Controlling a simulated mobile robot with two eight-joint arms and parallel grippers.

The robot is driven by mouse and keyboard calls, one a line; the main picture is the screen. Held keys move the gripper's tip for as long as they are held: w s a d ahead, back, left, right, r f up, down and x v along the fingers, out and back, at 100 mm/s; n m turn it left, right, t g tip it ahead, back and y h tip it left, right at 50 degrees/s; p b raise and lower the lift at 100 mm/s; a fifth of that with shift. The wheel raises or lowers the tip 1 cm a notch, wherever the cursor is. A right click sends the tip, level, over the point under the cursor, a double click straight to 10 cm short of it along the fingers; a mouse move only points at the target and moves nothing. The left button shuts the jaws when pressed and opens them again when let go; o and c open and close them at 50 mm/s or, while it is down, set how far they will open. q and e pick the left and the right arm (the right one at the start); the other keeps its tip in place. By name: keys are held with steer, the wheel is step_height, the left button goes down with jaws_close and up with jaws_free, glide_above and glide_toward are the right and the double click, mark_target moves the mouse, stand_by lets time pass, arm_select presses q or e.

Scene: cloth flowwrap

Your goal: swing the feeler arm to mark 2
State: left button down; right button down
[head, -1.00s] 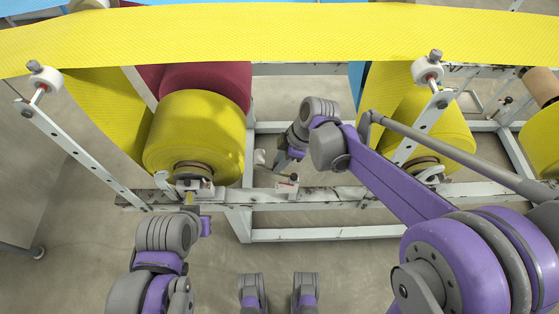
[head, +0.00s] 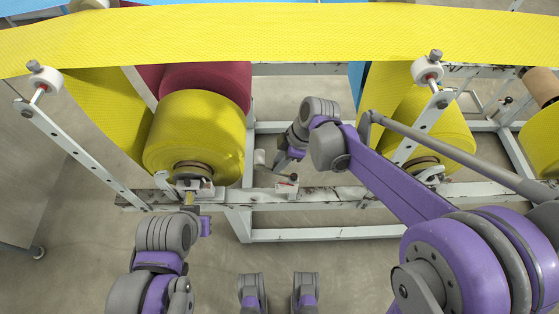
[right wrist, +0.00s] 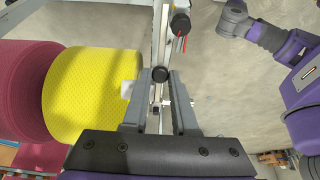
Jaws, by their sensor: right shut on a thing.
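The feeler arm is a thin dark lever on a white bracket (head: 287,187) on the front rail, with a dark knob (head: 294,177). A white roller (head: 260,157), apparently its end, is close to the yellow roll (head: 198,130). My right gripper (head: 283,163) is at the lever, shut on it. In the right wrist view its two fingers (right wrist: 160,98) stand around a dark round end, and a white piece (right wrist: 128,90) lies against the yellow roll (right wrist: 88,92). Mark 2 cannot be read. My left gripper (head: 192,200) is low at the left; its jaws are unclear.
A yellow web (head: 280,35) spans the top. A dark red roll (head: 207,80) stands behind the yellow one. White slanted posts (head: 75,145) with rollers stand left and right. A second yellow roll (head: 440,125) is partly behind my right arm.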

mark_target(260, 170)
steer(key=shift+a, duration=0.1)
steer(key=shift+a+f+h, duration=0.45)
steer(key=shift+a+h, duration=0.35)
steer(key=shift+h, duration=0.2)
steer(key=a+f+h+b, duration=0.1)
steer(key=h, duration=0.1)
steer(key=shift+a+f+h, duration=0.3)
steer(key=shift+a+f+h+b, duration=0.55)
steer(key=shift+f+h+b, duration=0.3)
steer(key=shift+h, duration=0.35)
steer(key=shift+a+f+b, duration=0.2)
steer(key=shift+f+b, duration=0.15)
steer(key=shift+f, duration=0.2)
steer(key=shift+a+f+b, duration=0.2)
steer(key=shift+f+b, duration=0.1)
steer(key=shift+f, duration=0.2)
steer(key=c, duration=0.7)
jaws_free()
steer(key=shift+a, duration=0.15)
steer(key=shift+r, duration=0.1)
